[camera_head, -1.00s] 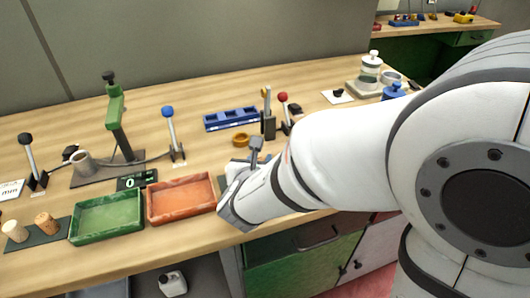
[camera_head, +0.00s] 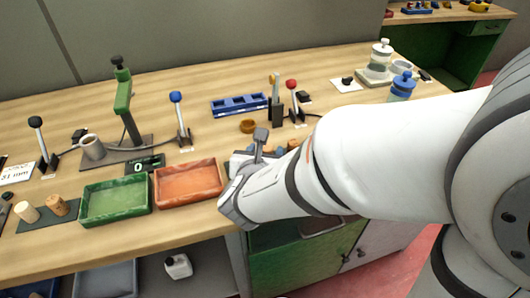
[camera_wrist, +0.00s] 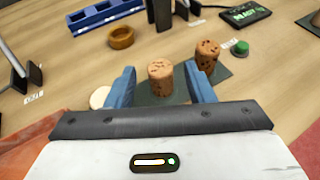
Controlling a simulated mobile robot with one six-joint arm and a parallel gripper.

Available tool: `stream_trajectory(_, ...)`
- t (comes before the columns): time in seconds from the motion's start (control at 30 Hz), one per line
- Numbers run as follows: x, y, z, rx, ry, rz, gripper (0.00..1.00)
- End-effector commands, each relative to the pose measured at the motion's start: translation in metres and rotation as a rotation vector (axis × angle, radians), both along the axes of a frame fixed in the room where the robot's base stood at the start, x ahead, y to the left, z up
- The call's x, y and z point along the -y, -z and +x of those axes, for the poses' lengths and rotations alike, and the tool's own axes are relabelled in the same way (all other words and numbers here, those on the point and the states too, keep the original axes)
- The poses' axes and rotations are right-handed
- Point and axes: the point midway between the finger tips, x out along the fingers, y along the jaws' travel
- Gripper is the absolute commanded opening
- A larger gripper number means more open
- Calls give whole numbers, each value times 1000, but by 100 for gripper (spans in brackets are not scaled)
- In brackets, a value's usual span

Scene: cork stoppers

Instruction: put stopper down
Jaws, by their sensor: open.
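In the wrist view, my gripper (camera_wrist: 160,68) is open, with its two blue fingers apart. A speckled brown cork stopper (camera_wrist: 160,78) stands upright on a dark mat (camera_wrist: 180,97), between and just beyond the fingers, with gaps at both sides. A second cork stopper (camera_wrist: 207,55) stands upright behind it to the right. A pale round piece (camera_wrist: 98,96) lies left of the left finger. In the head view, my arm hides most of the gripper and those stoppers. A pale stopper (camera_head: 27,213) and a brown one (camera_head: 57,206) stand on another dark mat at far left.
A green tray (camera_head: 116,200) and an orange tray (camera_head: 188,184) sit left of my wrist. A blue rack (camera_wrist: 100,14), a brown ring (camera_wrist: 121,37), a green button (camera_wrist: 240,47) and a lever stand (camera_wrist: 160,12) are beyond the fingers.

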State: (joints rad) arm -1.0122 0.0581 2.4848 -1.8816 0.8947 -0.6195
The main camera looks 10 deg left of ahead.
Motion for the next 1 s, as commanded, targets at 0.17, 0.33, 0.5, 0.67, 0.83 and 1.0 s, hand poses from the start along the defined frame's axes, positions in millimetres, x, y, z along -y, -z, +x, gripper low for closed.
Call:
stream_trajectory(0.17, 1, -18, -37, 1, -6, 3, 48)
stream_trajectory(0.33, 3, -24, -62, 4, -3, 5, 48)
stream_trajectory(0.5, 5, -31, -76, 2, -1, 2, 48)
stream_trajectory(0.67, 6, -33, -80, 0, 0, 0, 48)
stream_trajectory(0.83, 10, -33, -78, -7, 19, 9, 48)
stream_trajectory(1.0, 58, -26, -59, -85, 263, 141, 48)
